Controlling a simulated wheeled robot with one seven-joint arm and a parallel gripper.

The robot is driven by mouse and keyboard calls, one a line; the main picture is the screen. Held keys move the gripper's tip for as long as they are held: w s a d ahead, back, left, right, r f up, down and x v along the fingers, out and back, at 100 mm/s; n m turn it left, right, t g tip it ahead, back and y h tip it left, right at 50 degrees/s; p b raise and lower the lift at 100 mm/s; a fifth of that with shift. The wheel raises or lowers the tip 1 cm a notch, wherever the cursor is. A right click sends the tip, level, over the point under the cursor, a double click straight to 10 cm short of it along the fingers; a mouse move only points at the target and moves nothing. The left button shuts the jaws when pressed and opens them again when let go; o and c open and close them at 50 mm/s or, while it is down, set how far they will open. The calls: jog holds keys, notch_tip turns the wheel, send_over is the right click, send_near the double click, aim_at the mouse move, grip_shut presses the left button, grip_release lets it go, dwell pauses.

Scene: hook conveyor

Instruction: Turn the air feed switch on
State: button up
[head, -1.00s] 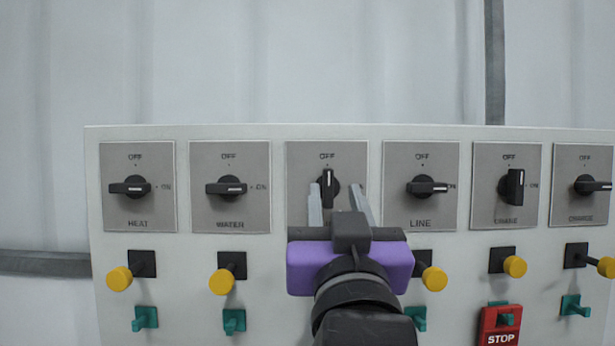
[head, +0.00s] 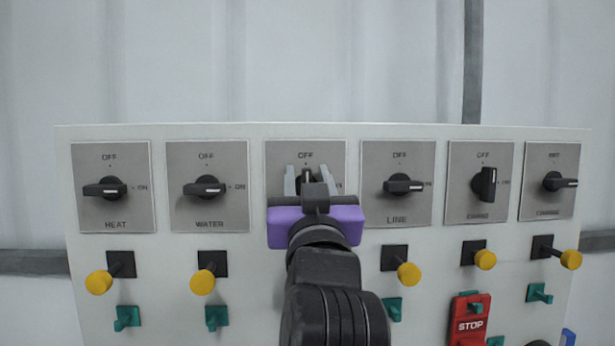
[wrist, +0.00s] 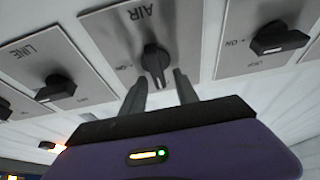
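The air feed switch (head: 307,175) is a black rotary knob on a grey plate, third from the left in the head view. Its handle stands upright, pointing at OFF. In the wrist view the plate appears upside down with the word AIR, and the knob (wrist: 155,62) shows just beyond my fingertips. My gripper (head: 307,180) is open, with one finger to each side of the knob and gaps between. I cannot tell whether the fingertips reach past the handle's front. My purple gripper body hides the plate's lower part in the head view.
Heat (head: 105,187), water (head: 204,187) and line (head: 403,184) knobs lie sideways toward ON. A knob (head: 484,184) to the right stands upright. Below are yellow push buttons (head: 99,282), green toggles (head: 127,318) and a red STOP box (head: 469,318). Space above the panel is clear.

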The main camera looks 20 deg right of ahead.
grip_shut()
jog(key=shift+f+m+b, duration=0.2)
jog(key=shift+m+b, duration=0.2)
jog(key=shift+b, duration=0.15)
jog(key=m+g+h+b, duration=0.1)
jog(key=m+b, duration=0.2)
jog(key=m+g+h+b, duration=0.1)
jog(key=m+h+b, duration=0.1)
jog(key=m+b, duration=0.1)
jog(key=d+m+g+h+b, duration=0.1)
jog(key=m+b, duration=0.2)
jog(key=m, duration=0.1)
jog(key=shift+s+f, duration=0.1)
jog(key=shift+f, duration=0.3)
jog(key=shift+s+d+f+m+g+h+b, duration=0.15)
jog(key=shift+m+g+b, duration=0.7)
jog(key=shift+m, duration=2.05)
jog(key=shift+w+d+f+m+g+h+b, duration=0.2)
jog(key=shift+m+g, duration=1.25)
jog(key=shift+m, duration=1.45)
jog(key=shift+a, duration=0.15)
